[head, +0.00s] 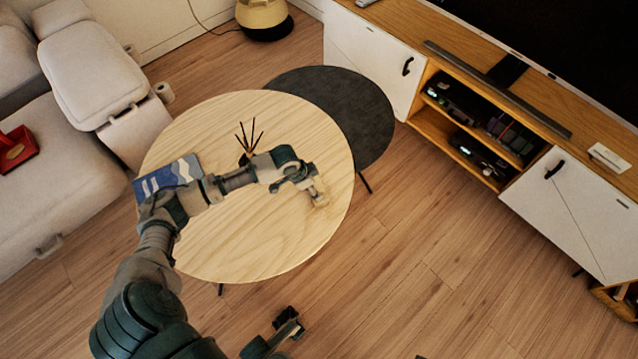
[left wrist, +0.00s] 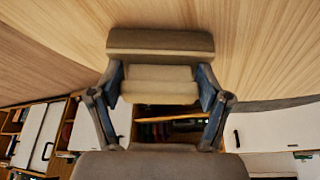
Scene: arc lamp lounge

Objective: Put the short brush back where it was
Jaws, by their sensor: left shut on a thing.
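My left gripper (head: 308,183) reaches over the round light-wood table (head: 250,255) and is shut on the short brush. The brush (head: 319,192) is a small beige piece at the right part of the tabletop. In the left wrist view the brush (left wrist: 160,42) shows as a tan, blocky shape between and beyond the fingers of my left gripper (left wrist: 160,85), with wood grain behind it. I cannot tell whether the brush touches the table. My right gripper (head: 288,322) shows small and dark at the bottom, over the floor; its jaws are unclear.
A blue-and-white patterned book (head: 168,178) lies at the table's left edge. Dark sticks (head: 249,135) stand behind my left forearm. A dark round table (head: 345,110) adjoins behind. A pale sofa (head: 50,180) is left; a TV cabinet (head: 375,55) is right. The tabletop's front is clear.

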